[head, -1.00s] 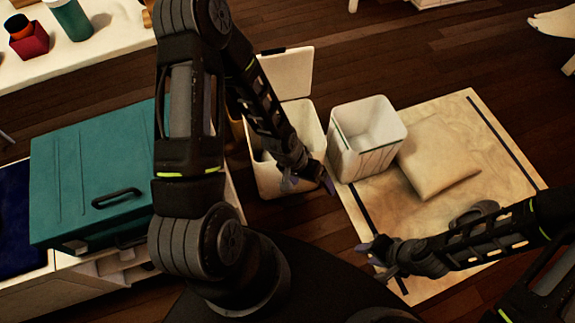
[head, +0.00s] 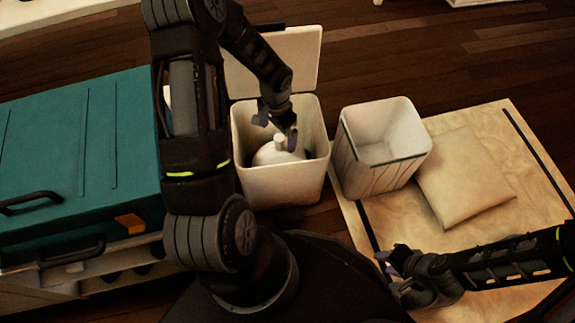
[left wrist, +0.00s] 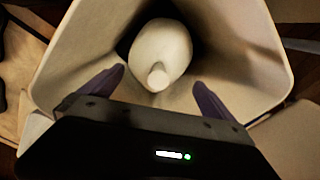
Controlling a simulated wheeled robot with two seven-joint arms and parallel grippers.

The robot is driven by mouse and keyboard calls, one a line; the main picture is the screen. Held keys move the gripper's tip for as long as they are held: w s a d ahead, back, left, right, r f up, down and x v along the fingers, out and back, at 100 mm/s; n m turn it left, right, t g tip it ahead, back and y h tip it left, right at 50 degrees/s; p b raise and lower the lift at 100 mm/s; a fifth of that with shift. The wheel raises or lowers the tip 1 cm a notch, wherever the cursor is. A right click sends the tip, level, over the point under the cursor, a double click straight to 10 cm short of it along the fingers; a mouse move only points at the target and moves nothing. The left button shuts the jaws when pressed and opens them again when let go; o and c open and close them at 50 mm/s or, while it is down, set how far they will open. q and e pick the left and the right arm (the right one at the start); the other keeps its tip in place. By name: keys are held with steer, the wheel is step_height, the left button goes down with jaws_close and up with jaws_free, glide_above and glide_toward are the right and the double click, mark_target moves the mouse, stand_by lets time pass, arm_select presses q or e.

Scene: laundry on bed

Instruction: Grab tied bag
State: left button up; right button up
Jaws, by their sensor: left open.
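The tied bag (head: 277,154) is white and rounded, with a short knotted neck on top. It stands inside the open white bin (head: 282,187). My left gripper (head: 275,130) is above the bin opening, close to the bag's neck. In the left wrist view the bag (left wrist: 161,52) lies beyond the fingertips, its neck pointing toward the space between them.
The bin's lid (head: 290,60) stands raised behind it. A second white basket (head: 385,175) stands just to the right, and a beige cushion (head: 462,180) lies on a pale mat (head: 500,125). A teal cabinet (head: 75,150) is at the left.

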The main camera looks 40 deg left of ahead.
mark_target(279, 137)
arm_select(q)
steer(key=shift+w+f, duration=0.2)
steer(key=shift+f, duration=0.15)
steer(key=shift+r, duration=0.1)
arm_select(e)
steer(key=shift+w+f, duration=0.15)
steer(key=shift+w, duration=0.05)
arm_select(q)
steer(key=shift+f+b, duration=0.4)
steer(key=shift+f, duration=0.85)
arm_select(e)
steer(key=shift+w+f, duration=0.1)
steer(key=shift+f, duration=0.45)
arm_select(q)
step_height(279, 137, down, 5)
steer(key=b, duration=0.3)
steer(key=shift+d+f, duration=0.1)
steer(key=shift+f, duration=0.05)
arm_select(e)
steer(key=f, duration=0.3)
steer(key=shift+w, duration=0.2)
arm_select(q)
steer(key=shift+c, duration=0.4)
